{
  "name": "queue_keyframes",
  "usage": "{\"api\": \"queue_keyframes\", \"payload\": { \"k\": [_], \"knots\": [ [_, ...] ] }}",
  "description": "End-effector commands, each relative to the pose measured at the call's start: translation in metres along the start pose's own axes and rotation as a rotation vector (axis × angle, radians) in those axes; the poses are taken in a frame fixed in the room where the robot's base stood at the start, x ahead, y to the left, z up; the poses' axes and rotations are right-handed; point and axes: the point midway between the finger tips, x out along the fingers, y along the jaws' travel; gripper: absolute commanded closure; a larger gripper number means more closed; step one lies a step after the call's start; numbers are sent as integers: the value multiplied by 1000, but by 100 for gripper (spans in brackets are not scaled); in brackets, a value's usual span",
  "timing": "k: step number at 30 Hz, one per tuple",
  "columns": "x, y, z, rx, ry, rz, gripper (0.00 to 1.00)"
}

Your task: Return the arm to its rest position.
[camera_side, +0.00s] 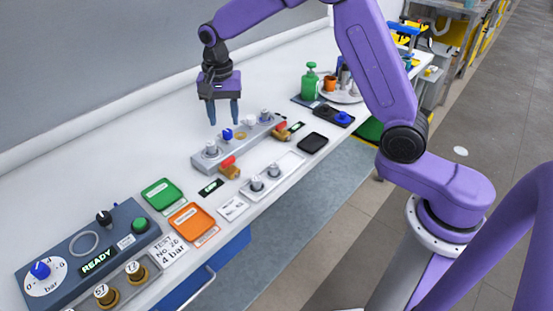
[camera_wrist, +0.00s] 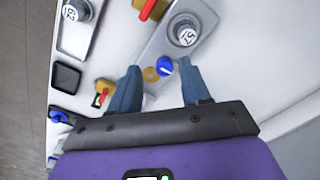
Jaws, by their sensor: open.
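My purple arm reaches in from the right in the side view, bent over the white bench. My gripper (camera_side: 222,115) hangs pointing down above the grey block (camera_side: 240,142), with its two blue fingers apart and nothing seen between them. In the wrist view my gripper (camera_wrist: 160,88) also shows its fingers spread, with the block's small blue knob (camera_wrist: 164,66) and a brass-coloured ring (camera_wrist: 151,74) beyond and below the gap. The exact height of the fingertips above the block cannot be told.
Grey cylinders stand on the block, and two more stand in a pale tray (camera_side: 286,162). Red-handled valves (camera_side: 229,169) are at its front. A READY panel (camera_side: 75,262), green tray (camera_side: 162,193) and orange tray (camera_side: 192,222) lie left; a green bottle (camera_side: 309,84) stands behind right.

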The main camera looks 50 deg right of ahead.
Motion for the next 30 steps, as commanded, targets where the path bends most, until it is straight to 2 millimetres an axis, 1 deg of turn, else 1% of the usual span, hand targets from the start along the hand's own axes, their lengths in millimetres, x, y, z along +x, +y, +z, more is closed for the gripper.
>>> {"api": "queue_keyframes", "payload": {
  "k": [1,3,8,14,18,23,29,30],
  "knots": [
    [-6,4,11,-66,1,-3,53],
    [-11,11,26,-165,1,-5,53],
    [-22,31,61,-388,1,-8,53],
    [-32,66,101,-666,2,-14,53],
    [-37,96,126,-859,3,-17,53],
    [-40,135,152,-1081,4,-21,53],
    [-41,188,179,-1359,6,-28,53],
    [-41,200,184,-1413,7,-30,53]
  ]
}}
